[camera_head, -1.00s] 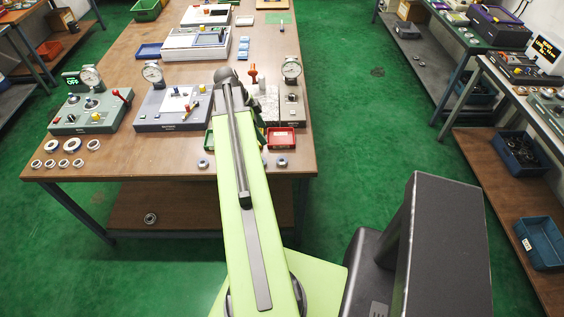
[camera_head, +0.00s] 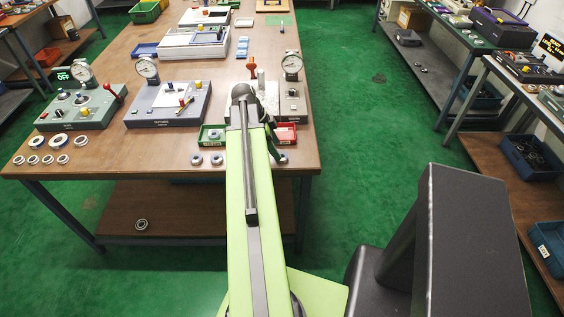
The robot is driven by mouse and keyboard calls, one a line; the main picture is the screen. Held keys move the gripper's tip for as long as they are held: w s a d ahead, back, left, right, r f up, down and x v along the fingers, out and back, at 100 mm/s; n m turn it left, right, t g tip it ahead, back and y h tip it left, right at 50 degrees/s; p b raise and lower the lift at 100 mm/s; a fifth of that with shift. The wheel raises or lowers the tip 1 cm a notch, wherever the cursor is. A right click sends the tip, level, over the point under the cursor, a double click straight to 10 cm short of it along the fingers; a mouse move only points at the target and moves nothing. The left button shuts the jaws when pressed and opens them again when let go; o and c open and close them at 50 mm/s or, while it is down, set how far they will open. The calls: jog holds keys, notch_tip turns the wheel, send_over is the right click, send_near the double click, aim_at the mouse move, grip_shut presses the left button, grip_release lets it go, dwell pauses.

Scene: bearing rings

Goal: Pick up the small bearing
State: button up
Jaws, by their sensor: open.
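Several bearing rings lie at the table's front left: larger ones such as one ring (camera_head: 37,142) behind, and smaller ones such as one ring (camera_head: 63,159) in front. Two small grey rings, one (camera_head: 196,159) and another (camera_head: 217,159), lie near the front edge, left of my arm. I cannot tell which is the small bearing meant. My gripper (camera_head: 279,152) shows only in part as a dark shape, low over the table front just right of my arm. It is open; its fingertips and anything beneath them are unclear.
A green tray (camera_head: 208,135) and a red tray (camera_head: 287,132) flank my arm. A green device (camera_head: 82,108) and grey devices, one (camera_head: 167,103) and another (camera_head: 291,98), with dial gauges stand behind. Another ring (camera_head: 141,224) lies on the lower shelf.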

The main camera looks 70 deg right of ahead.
jog(key=b+x, duration=0.3)
jog(key=x, duration=0.1)
jog(key=shift+d+f, duration=0.1)
jog(key=shift+f, duration=0.25)
jog(key=shift+s+r, duration=0.1)
jog(key=shift+r, duration=0.1)
grip_shut()
